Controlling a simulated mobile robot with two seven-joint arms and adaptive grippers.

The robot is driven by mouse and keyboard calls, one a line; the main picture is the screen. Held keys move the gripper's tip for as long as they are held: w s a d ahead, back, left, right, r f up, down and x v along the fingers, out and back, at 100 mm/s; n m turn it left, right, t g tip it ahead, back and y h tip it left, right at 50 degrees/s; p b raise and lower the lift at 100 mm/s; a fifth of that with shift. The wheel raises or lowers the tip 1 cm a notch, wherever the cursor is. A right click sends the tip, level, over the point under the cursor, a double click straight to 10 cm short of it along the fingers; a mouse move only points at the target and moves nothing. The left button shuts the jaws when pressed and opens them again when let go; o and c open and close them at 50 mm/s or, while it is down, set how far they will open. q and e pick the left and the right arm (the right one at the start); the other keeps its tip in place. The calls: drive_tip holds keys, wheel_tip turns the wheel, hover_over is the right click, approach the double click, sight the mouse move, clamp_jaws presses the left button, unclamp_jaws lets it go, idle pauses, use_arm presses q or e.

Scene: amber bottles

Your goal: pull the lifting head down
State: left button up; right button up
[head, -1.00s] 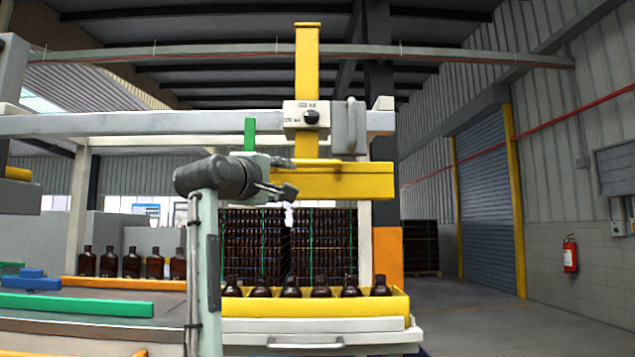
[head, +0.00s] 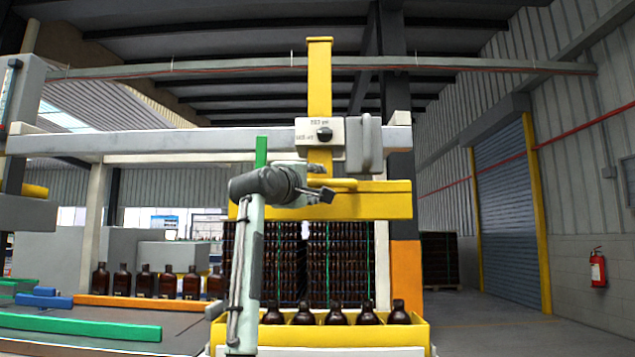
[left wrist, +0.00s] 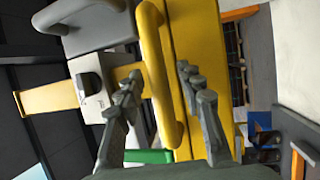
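The lifting head is a yellow crossbeam (head: 385,202) on a yellow upright post (head: 319,80), with a pale box and black knob (head: 324,134) on it. It hangs above a yellow crate (head: 425,338) of amber bottles (head: 336,314). A yellow bar handle (left wrist: 163,75) is fixed to its front. My left gripper (head: 322,194) is at the front of the beam by the handle. In the left wrist view its fingers (left wrist: 158,85) are apart, with the handle between them and gaps visible at both sides. My right gripper is not in view.
A grey horizontal rail (head: 220,142) runs behind the post. At left is a table with green (head: 80,327) and orange (head: 150,302) guides and a row of bottles (head: 167,282). A stack of bottles stands behind the crate. Open floor lies at right.

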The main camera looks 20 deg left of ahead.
use_arm(q)
drive_tip(key=shift+c, duration=0.6)
clamp_jaws()
drive_tip(key=shift+f, duration=0.1)
